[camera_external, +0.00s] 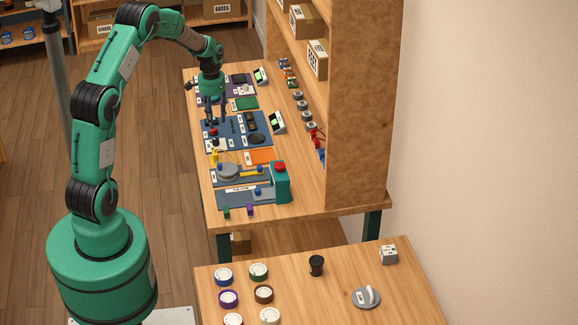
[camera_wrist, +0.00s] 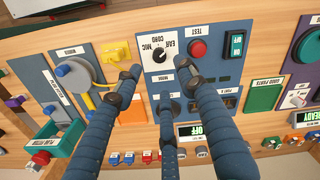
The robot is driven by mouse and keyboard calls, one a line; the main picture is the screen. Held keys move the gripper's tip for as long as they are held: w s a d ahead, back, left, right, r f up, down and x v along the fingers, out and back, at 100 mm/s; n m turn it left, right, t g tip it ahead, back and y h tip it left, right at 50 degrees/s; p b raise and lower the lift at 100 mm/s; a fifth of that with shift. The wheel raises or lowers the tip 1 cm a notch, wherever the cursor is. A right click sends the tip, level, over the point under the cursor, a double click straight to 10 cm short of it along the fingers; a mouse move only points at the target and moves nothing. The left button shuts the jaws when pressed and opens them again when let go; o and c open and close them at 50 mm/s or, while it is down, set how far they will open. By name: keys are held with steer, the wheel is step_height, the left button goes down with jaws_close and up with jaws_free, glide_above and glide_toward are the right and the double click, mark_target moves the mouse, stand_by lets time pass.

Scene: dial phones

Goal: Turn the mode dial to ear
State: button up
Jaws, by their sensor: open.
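The mode dial is a small dark knob (camera_wrist: 158,54) on a white plate marked EAR, CORD and MIC, on a blue panel (camera_wrist: 148,92) with a MODE label. Its pointer direction is too small to tell. My gripper (camera_wrist: 160,70) is open above this panel, with a finger on either side of the dial plate and another finger below it in the wrist view. I see no clear contact with the knob. In the external view my gripper (camera_external: 213,121) points down over the same blue panel (camera_external: 238,133), and its fingers partly hide the dial area.
A red TEST button (camera_wrist: 198,48) sits close right of the dial. A small screen reading OFF (camera_wrist: 192,130) stands beside the panel. A grey round device (camera_wrist: 68,72) and yellow block (camera_wrist: 117,50) lie left. A green panel (camera_wrist: 264,91) lies right. A tall shelf (camera_external: 365,100) borders the bench.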

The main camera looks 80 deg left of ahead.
step_height(320, 180, up, 3)
steer(key=shift+f, duration=0.1)
steer(key=shift+d, duration=0.1)
stand_by(0.6)
